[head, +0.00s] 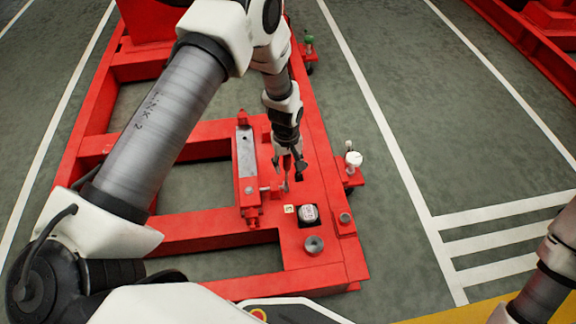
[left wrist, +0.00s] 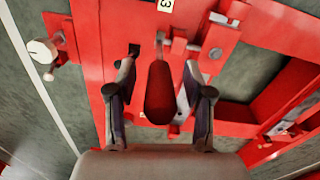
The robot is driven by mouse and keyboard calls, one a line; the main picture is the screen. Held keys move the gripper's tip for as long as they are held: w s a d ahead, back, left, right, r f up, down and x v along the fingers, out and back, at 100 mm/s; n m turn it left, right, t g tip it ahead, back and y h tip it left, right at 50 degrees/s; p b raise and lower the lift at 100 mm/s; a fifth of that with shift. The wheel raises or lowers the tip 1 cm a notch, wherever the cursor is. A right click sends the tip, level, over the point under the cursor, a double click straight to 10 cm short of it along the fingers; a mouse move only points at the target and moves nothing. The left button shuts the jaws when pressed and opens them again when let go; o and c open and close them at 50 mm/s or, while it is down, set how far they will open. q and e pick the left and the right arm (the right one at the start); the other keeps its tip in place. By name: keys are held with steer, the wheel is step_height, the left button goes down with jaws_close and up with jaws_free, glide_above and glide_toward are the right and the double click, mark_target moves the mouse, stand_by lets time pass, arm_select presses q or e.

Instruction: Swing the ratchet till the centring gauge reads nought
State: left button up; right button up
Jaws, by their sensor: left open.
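My left gripper (head: 289,165) points down over the right rail of the red frame; its fingers are spread. In the left wrist view the open fingers (left wrist: 160,92) stand on either side of a red grip (left wrist: 160,95), which looks like the ratchet handle. I cannot tell if they touch it. Its grey shank (head: 286,186) shows below the gripper in the head view. A small round white-faced dial (head: 308,213), likely the centring gauge, sits on the rail nearer me; its reading is too small to make out. My right gripper is out of view.
A long red-and-grey bracket (head: 246,170) stands just left of the gripper. A small numbered plate (head: 289,209) lies beside the dial, and a grey round boss (head: 314,244) is nearer me. A white round knob (head: 353,158) sticks out right. Green floor (head: 400,240) is clear to the right.

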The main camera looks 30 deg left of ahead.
arm_select(q)
jaws_close()
steer(key=shift+w+a+r+p, duration=0.2)
steer(key=shift+w+a+p, duration=0.1)
steer(key=shift+w+p, duration=0.1)
steer(key=shift+w+a+f+g+h, duration=0.1)
steer(key=shift+w+a+g+h, duration=0.1)
steer(key=shift+g+h, duration=0.15)
jaws_free()
